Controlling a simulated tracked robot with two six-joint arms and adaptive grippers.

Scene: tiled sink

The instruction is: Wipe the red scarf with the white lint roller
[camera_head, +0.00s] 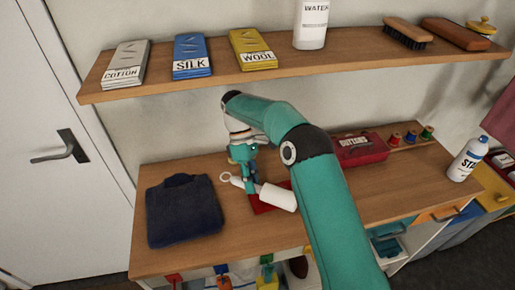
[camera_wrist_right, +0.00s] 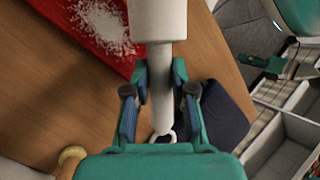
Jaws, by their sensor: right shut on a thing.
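The red scarf (camera_head: 260,207) lies flat on the wooden counter, partly hidden behind the roller and my arm. In the right wrist view the scarf (camera_wrist_right: 72,22) is at the upper left with a patch of white lint (camera_wrist_right: 108,28) on it. My right gripper (camera_head: 249,186) is shut on the handle of the white lint roller (camera_head: 279,197). The roller's thick head (camera_wrist_right: 160,18) points away from the gripper and overlaps the scarf in the head view. I cannot tell whether it touches the scarf. A teal and dark part, perhaps my left gripper (camera_wrist_right: 272,66), shows at the wrist view's right.
Folded dark blue clothing (camera_head: 183,212) lies left on the counter (camera_head: 160,262). A red buttons box (camera_head: 360,149), thread spools (camera_head: 411,137) and a white bottle (camera_head: 467,160) stand to the right. A shelf (camera_head: 280,72) with boxes and brushes hangs above.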

